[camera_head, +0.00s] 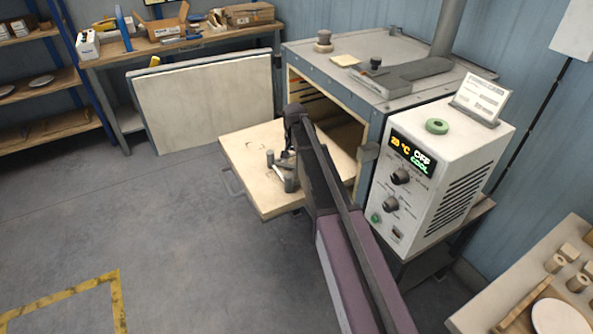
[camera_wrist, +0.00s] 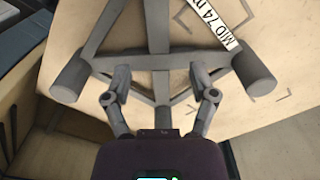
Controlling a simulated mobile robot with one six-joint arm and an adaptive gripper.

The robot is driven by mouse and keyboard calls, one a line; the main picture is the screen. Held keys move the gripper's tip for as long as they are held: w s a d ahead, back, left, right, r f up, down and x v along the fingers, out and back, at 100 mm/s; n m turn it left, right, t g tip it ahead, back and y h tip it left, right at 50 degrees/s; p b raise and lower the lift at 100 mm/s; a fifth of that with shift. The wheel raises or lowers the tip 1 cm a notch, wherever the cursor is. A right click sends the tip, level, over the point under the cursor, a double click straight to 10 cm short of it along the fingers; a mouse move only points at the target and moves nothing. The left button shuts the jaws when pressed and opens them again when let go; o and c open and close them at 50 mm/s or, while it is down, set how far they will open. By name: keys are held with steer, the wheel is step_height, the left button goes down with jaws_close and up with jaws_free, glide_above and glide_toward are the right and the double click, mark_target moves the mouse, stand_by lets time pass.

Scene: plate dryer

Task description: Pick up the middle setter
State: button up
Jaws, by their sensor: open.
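The setter is a grey frame (camera_wrist: 157,28) of crossing bars with stout round posts. It lies on the pale pulled-out shelf (camera_head: 252,152) of the dryer, and a white label (camera_wrist: 212,55) on it reads "MID 74" with its end cut off. In the head view its posts (camera_head: 290,185) show beside my arm, which hides part of it. My gripper (camera_wrist: 163,92) is open in the wrist view. Its two fingers stand apart on either side of a narrow grey part of the setter. I cannot tell whether they touch it.
The dryer (camera_head: 340,68) stands open behind the shelf, with its white control box (camera_head: 448,165) close on the right. A wooden table (camera_head: 510,300) with small blocks is at the lower right. The floor (camera_head: 180,240) left of the shelf is clear.

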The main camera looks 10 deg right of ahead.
mark_target(295, 171)
steer(key=shift+f, duration=0.2)
stand_by(0.3)
steer(key=shift+s+f+b, duration=0.2)
steer(key=shift+f+b, duration=2.35)
steer(key=shift+b, duration=0.05)
jaws_close()
